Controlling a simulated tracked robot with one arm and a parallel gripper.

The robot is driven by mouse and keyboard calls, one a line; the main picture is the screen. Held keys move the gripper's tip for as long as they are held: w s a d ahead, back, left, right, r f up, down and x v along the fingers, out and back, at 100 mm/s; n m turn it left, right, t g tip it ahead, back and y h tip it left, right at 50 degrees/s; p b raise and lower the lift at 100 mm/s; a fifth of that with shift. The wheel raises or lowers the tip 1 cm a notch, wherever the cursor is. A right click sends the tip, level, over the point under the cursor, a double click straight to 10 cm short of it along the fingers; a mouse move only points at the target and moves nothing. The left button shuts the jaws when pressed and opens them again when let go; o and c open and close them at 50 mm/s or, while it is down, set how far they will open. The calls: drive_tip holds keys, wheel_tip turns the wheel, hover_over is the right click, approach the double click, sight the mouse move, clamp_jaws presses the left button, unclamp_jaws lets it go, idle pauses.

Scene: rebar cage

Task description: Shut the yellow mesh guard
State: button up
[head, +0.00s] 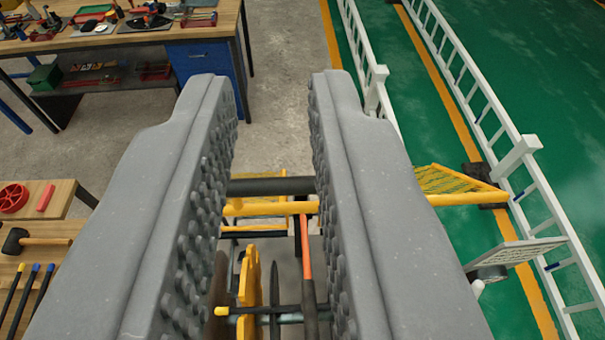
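The yellow mesh guard (455,181) shows to the right of my gripper, with yellow mesh inside a yellow frame. A yellow bar (270,208) runs across between my fingers and lines up with the guard's lower edge; the fingers hide the stretch between. My gripper (275,95) is open, its two grey studded fingers wide apart. Concrete floor shows between the fingertips, and nothing is clamped there. A dark bar (270,186) crosses just beyond the yellow bar. I cannot tell whether either finger touches the bars.
A workbench (130,38) with tools and a blue drawer cabinet stands at the upper left. A wooden bench (50,200) with a mallet is at the left. White railings (480,95) run along the green floor at the right. Bare concrete (285,50) lies ahead.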

clamp_jaws()
drive_tip(key=w+d+f+g+b, duration=0.45)
drive_tip(key=d+f+b, duration=0.25)
drive_tip(key=d+b, duration=0.35)
drive_tip(key=x, duration=0.6)
drive_tip(key=f+p+x, duration=0.1)
drive_tip(key=x, duration=0.2)
drive_tip(key=shift+s+a+f, duration=0.15)
drive_tip(key=shift+a, duration=0.05)
drive_tip(key=shift+s+f+p, duration=0.3)
drive_tip(key=shift+s+f, duration=0.45)
drive_tip(key=shift+s, duration=0.15)
